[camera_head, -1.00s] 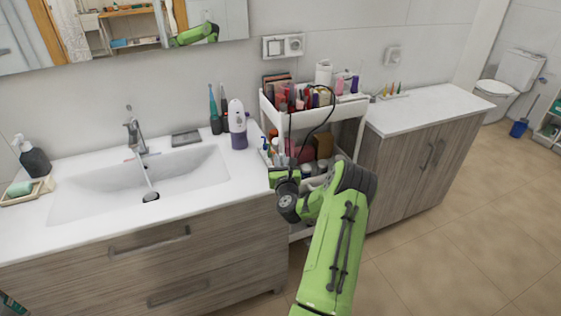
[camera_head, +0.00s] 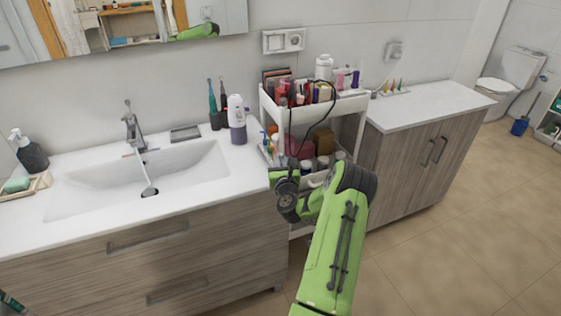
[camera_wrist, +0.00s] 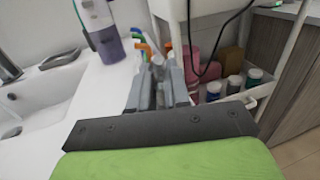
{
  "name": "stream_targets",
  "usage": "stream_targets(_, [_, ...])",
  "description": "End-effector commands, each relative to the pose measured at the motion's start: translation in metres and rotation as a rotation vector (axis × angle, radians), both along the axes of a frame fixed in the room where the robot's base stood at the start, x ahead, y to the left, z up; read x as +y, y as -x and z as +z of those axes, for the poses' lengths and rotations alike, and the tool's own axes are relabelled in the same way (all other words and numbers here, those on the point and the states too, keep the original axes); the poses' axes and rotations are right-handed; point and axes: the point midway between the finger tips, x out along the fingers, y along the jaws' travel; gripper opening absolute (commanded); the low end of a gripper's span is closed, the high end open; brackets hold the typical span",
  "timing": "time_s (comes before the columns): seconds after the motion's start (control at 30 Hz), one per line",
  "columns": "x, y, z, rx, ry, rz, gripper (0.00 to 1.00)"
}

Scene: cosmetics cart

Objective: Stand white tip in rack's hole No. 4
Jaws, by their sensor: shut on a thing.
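My gripper shows in the wrist view (camera_wrist: 160,88), its two grey fingers nearly together. A small pale thing, seemingly the white tip (camera_wrist: 158,66), shows between the fingertips; its lower part is hidden. In the head view my arm hides the fingers, in front of the cart's lower tray. The rack (camera_head: 396,94) appears to be the small white stand on the right counter, with several coloured tips upright in it. Its hole numbers are too small to read. My gripper is well to the left of it and lower.
The white cart (camera_head: 345,104) stands between the sink counter (camera_head: 225,185) and the right counter (camera_head: 430,103). Its top tray is crowded with cosmetics; bottles fill the lower tray. A white-and-purple bottle (camera_head: 237,118) stands at the sink counter's right. The right counter is mostly clear.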

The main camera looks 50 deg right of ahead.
Motion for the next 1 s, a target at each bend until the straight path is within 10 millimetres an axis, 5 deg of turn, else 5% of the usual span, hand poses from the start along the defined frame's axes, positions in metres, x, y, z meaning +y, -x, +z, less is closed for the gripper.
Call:
stream_targets(0.17, [0.000, 0.000, -0.005, -0.001, -0.001, 0.000, 0.00])
stream_targets(0.2, [0.000, 0.000, -0.004, -0.001, -0.001, 0.000, 0.23])
stream_targets(0.37, [0.000, 0.000, -0.004, -0.001, -0.001, 0.000, 0.47])
stream_targets(0.73, [0.006, 0.005, -0.007, 0.001, -0.001, 0.003, 0.47])
stream_targets(1.0, [0.042, 0.043, -0.014, 0.001, -0.003, -0.001, 0.47])
